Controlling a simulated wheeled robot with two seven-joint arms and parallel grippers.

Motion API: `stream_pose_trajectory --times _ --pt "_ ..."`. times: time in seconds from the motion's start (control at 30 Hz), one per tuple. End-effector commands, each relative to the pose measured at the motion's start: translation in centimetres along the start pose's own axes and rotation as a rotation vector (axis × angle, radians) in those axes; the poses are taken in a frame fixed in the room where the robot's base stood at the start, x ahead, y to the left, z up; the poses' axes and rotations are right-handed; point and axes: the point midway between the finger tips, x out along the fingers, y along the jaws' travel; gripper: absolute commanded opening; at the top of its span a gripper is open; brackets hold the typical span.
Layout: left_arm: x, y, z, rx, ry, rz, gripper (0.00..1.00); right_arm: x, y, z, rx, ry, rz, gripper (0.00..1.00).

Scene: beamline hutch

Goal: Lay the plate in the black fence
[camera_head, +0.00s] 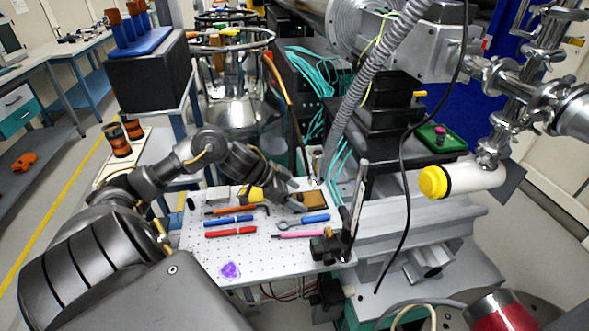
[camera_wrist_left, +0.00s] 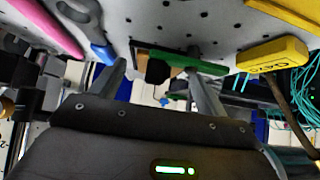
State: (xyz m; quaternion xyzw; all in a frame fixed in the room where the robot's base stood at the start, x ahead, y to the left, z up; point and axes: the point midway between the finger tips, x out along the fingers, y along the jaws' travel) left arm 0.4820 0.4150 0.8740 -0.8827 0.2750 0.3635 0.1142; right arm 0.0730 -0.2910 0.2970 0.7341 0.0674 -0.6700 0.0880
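A flat brown, dark-edged piece (camera_head: 312,200) lies near the back right of the white perforated board (camera_head: 205,262). In the left wrist view a brown piece with a green bar (camera_wrist_left: 178,60) and a dark block (camera_wrist_left: 158,71) show just beyond my fingers. I cannot tell for sure which part is the plate and which the black fence. My left gripper (camera_head: 299,206) is low over the board, beside the brown piece. In the left wrist view (camera_wrist_left: 163,80) its two fingers stand apart with a gap between them; I see nothing clamped. My right gripper is out of view.
Pliers (camera_head: 231,231), a blue tool (camera_head: 235,218), a pink tool (camera_head: 300,234) and a yellow item (camera_head: 251,194) lie around the arm. A dark upright post (camera_head: 355,210) stands at the board's right edge. The board's front is mostly clear.

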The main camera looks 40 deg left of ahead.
Motion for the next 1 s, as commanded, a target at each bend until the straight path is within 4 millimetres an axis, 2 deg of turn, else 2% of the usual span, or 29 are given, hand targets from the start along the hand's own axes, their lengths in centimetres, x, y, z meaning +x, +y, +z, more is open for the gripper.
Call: stream_pose_trajectory --times 0.4,0.8,1.0 --pt "-0.2 0.0 0.2 0.0 -0.004 0.0 0.81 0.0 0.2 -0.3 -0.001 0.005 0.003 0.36" --pt "-6.8 0.0 0.1 -0.001 -0.003 0.0 0.81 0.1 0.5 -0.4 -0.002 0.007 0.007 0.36" --pt "-9.3 0.0 0.0 0.0 0.0 0.001 0.81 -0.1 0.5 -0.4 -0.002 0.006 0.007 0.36"
